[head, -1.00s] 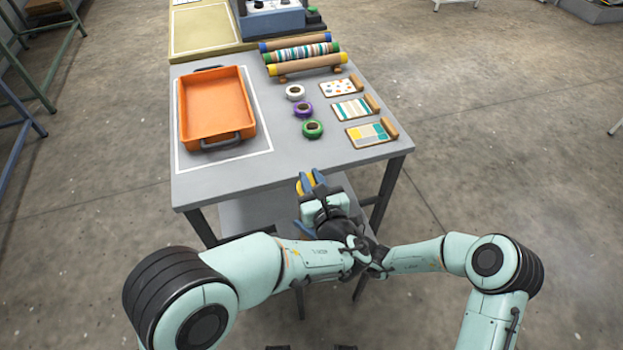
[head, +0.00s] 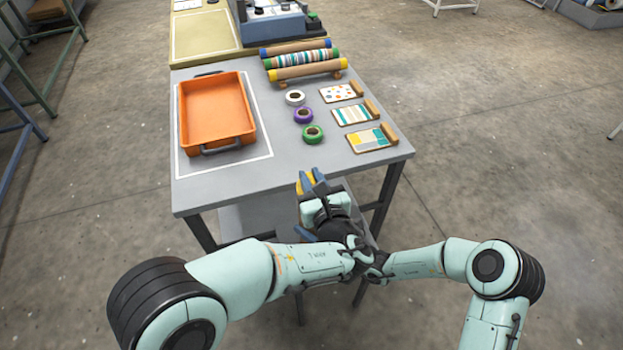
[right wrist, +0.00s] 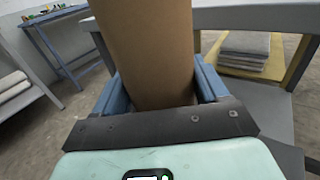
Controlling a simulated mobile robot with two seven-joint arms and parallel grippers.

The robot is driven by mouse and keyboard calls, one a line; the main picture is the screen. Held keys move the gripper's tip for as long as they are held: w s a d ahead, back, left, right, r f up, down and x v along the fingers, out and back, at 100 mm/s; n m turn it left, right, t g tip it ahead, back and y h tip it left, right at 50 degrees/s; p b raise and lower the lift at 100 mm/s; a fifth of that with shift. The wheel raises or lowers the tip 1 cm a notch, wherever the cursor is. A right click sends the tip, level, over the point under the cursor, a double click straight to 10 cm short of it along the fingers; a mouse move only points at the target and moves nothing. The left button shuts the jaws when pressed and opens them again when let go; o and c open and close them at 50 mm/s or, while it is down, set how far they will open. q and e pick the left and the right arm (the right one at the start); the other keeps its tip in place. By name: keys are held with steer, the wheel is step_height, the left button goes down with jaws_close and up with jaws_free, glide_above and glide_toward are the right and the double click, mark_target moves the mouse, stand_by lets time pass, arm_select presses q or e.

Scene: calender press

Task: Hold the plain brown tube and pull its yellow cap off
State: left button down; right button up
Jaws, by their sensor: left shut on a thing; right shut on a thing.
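My left gripper (head: 307,182) shows in the head view just off the front edge of the table, with its blue fingers shut on a yellow cap (head: 304,186). In the right wrist view my right gripper (right wrist: 155,95) is shut on the plain brown tube (right wrist: 148,45), which stands up between its two blue fingers and runs out of the top of the picture. The tube's ends are out of that view, and its body is hidden behind my arms in the head view. I cannot tell whether the cap is still on the tube.
The grey table (head: 240,188) carries an orange tray (head: 250,139), several tape rolls, sample cards (head: 372,138) and a rack of tubes (head: 308,72). Its front strip is clear. In the right wrist view, a stack of grey sheets (right wrist: 244,50) lies at the right.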

mark_target(311, 180)
arm_select(q)
steer(key=shift+r, duration=2)
arm_select(e)
steer(key=o, duration=1.5)
steer(key=shift+o, duration=0.2)
steer(key=shift+d, duration=0.1)
